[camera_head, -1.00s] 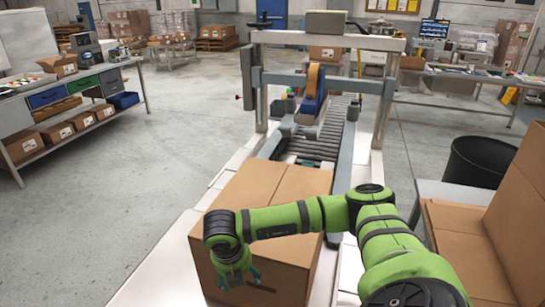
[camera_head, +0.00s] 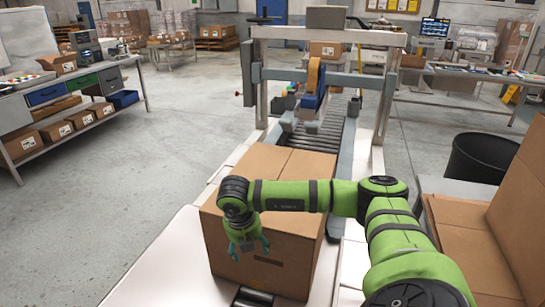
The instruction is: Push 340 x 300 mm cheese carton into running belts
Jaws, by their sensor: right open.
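The cheese carton (camera_head: 275,200) is a brown cardboard box, closed on top, standing upright on the light infeed table (camera_head: 165,255). Its far side is at the mouth of the taping machine (camera_head: 263,75), below the orange and blue tape head (camera_head: 312,90). The roller conveyor (camera_head: 322,125) runs on beyond it. My right gripper (camera_head: 248,247), with teal fingers, is open in front of the carton's near face. Whether the fingers touch the face I cannot tell. The side belts are mostly hidden by the carton and my arm. My left gripper is not in view.
Brown cardboard boxes (camera_head: 465,240) stand close on the right, by a black bin (camera_head: 480,157). A workbench (camera_head: 60,95) with drawers and cartons is at the left. The grey floor (camera_head: 180,130) between bench and machine is clear.

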